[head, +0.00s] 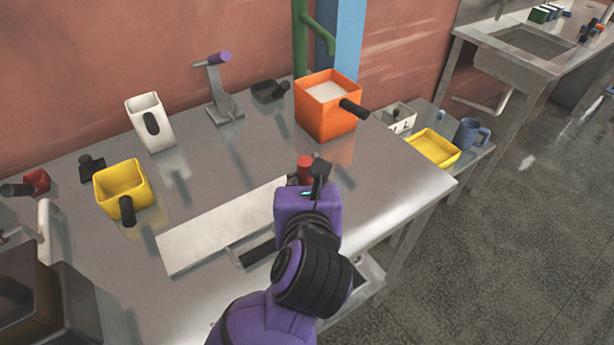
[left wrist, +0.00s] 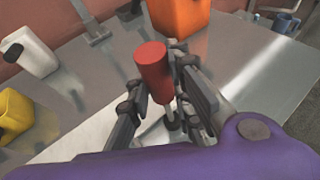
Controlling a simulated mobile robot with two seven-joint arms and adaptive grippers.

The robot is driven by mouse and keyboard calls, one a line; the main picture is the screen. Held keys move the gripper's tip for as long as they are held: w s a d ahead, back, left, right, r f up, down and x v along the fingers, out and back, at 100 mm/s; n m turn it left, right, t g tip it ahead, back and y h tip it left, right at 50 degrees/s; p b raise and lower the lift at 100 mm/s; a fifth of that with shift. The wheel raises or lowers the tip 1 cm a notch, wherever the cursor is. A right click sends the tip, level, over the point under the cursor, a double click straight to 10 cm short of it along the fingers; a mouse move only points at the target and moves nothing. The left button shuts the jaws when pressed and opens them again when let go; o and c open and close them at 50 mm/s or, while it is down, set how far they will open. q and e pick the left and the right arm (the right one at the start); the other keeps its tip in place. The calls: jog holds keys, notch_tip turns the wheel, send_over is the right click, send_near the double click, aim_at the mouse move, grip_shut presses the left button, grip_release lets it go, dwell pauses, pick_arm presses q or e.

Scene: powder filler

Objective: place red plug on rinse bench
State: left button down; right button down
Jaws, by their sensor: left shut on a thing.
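The red plug (head: 305,165) is in my left gripper (head: 309,173), above the metal table near a pale board. In the left wrist view the red plug (left wrist: 153,68) stands roughly upright between the dark fingers of my left gripper (left wrist: 165,98), which are shut on it. Its lower end is partly hidden by the fingers. A bench with a sink (head: 535,42), perhaps the rinse bench, stands at the far upper right of the head view, apart from the gripper. My right gripper is not in view.
An orange box (head: 322,115) of white powder, yellow scoop (head: 122,190), white container (head: 148,122) and purple-topped press (head: 217,85) stand on the table (head: 235,160). A lower side table holds a yellow tray (head: 432,148) and blue mug (head: 471,134). Floor (head: 520,220) at right is clear.

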pick_arm(q)
jog(key=c, duration=1.9)
grip_release()
jog(key=shift+f, duration=0.2)
jog(key=shift+c, duration=0.2)
jog(key=o, duration=0.4)
jog(key=shift+d+r, duration=0.1)
jog(key=shift+c, duration=0.2)
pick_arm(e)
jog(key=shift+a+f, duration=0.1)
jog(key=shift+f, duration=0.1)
